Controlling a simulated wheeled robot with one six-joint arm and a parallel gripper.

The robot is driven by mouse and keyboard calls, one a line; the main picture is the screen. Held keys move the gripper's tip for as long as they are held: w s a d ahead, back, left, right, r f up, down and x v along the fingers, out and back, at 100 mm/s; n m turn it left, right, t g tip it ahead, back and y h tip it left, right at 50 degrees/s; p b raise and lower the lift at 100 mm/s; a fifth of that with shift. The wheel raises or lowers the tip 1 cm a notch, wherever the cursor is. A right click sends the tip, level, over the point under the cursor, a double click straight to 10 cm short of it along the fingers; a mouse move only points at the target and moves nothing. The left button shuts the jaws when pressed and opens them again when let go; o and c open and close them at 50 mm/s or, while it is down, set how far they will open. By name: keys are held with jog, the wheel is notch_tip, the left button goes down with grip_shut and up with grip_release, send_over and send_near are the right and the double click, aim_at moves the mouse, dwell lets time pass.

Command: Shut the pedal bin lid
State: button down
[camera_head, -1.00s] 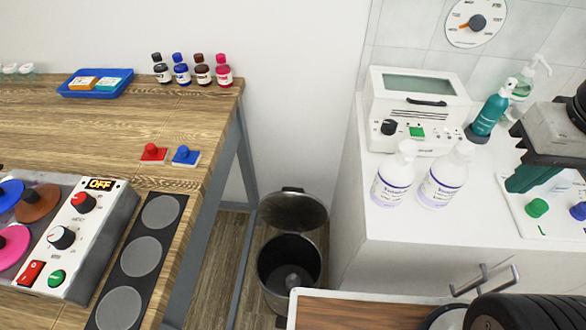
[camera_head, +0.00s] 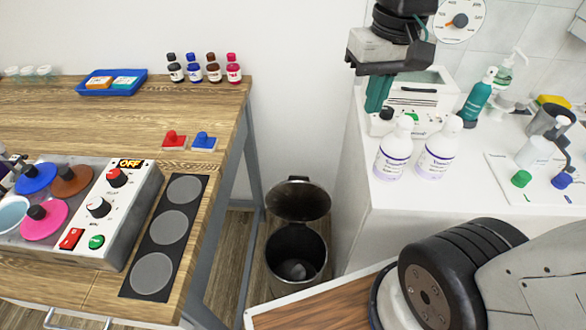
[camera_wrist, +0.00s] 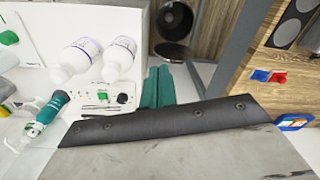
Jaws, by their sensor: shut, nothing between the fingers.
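The dark pedal bin (camera_head: 278,262) stands on the floor in the gap between the wooden table and the white counter. Its round lid (camera_head: 299,200) is open, tilted up at the back toward the wall, and the inside of the bin shows. The bin also appears at the top of the wrist view (camera_wrist: 175,18), with the lid (camera_wrist: 172,51) below its opening. My gripper (camera_head: 377,95) is up over the counter, right of the bin and higher, apart from it. Its teal fingers (camera_wrist: 158,87) are together and hold nothing.
On the counter, two white bottles (camera_head: 393,155) stand in front of a white boxy device (camera_head: 425,95). The wooden table (camera_head: 215,180) edges the bin's left side. A wood-topped surface (camera_head: 325,308) is in front, at lower right. The space above the bin is clear.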

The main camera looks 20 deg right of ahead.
jog(key=w+f+m+g, duration=0.1)
jog(key=w+f, duration=0.4)
jog(key=w, duration=0.5)
jog(key=w+f+m+g, duration=0.1)
jog(key=w+f, duration=0.4)
jog(key=w, duration=0.6)
jog(key=w+f+g, duration=0.1)
jog(key=w+f, duration=0.6)
jog(key=f, duration=0.3)
jog(key=w+f+m+g+y, duration=0.1)
jog(key=w+f, duration=0.2)
jog(key=f, duration=0.5)
jog(key=w+f+m, duration=0.1)
jog(key=w+f, duration=0.1)
jog(key=f, duration=0.5)
jog(key=s+a+f, duration=0.2)
jog(key=s+f, duration=0.4)
jog(key=f, duration=0.3)
jog(key=shift+a+f, duration=0.15)
jog(key=shift+f, duration=0.05)
jog(key=shift+s, duration=0.15)
